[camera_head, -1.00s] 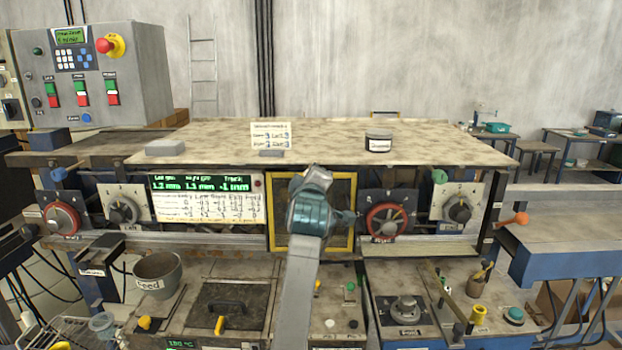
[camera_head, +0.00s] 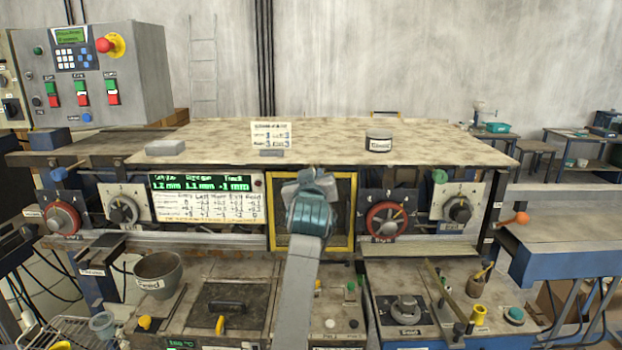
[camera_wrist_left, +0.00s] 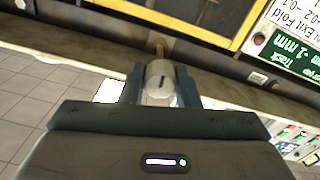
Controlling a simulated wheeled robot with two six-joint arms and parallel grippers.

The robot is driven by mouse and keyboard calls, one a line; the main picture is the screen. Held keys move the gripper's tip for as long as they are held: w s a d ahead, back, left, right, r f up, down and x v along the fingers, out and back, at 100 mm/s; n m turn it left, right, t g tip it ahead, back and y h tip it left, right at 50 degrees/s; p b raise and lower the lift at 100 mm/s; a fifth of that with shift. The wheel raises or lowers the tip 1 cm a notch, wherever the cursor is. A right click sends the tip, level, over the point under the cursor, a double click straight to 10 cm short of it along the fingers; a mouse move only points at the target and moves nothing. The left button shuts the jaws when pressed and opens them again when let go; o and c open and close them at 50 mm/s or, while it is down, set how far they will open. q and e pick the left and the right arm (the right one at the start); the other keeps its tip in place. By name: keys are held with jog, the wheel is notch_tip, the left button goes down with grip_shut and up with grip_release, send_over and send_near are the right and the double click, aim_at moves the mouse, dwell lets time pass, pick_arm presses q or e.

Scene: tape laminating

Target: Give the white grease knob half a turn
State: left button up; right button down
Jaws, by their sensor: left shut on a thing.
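In the left wrist view the white knob (camera_wrist_left: 159,84), a round knob with a dark line on its face, sits between the two fingers of my left gripper (camera_wrist_left: 160,80). The fingers are shut on its sides. A brass-coloured stem (camera_wrist_left: 159,48) shows just beyond it. In the head view my left gripper (camera_head: 311,186) is in front of the yellow-framed dark opening (camera_head: 343,215), and its own wrist hides the knob there. My right gripper is in neither view.
The machine's tabletop (camera_head: 330,138) extends above, with a dark-lidded jar (camera_head: 379,141) and a card (camera_head: 271,134). A red handwheel (camera_head: 387,219) is right of my arm. The lit display panel (camera_head: 205,197) is left of it.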

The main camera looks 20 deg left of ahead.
pick_arm(q)
jog(key=shift+r+m, duration=0.3)
jog(key=shift+r, duration=0.05)
dwell(0.3)
jog(key=o, duration=1)
jog(key=shift+w+f, duration=0.1)
jog(key=shift+f, duration=0.1)
jog(key=shift+f, duration=0.1)
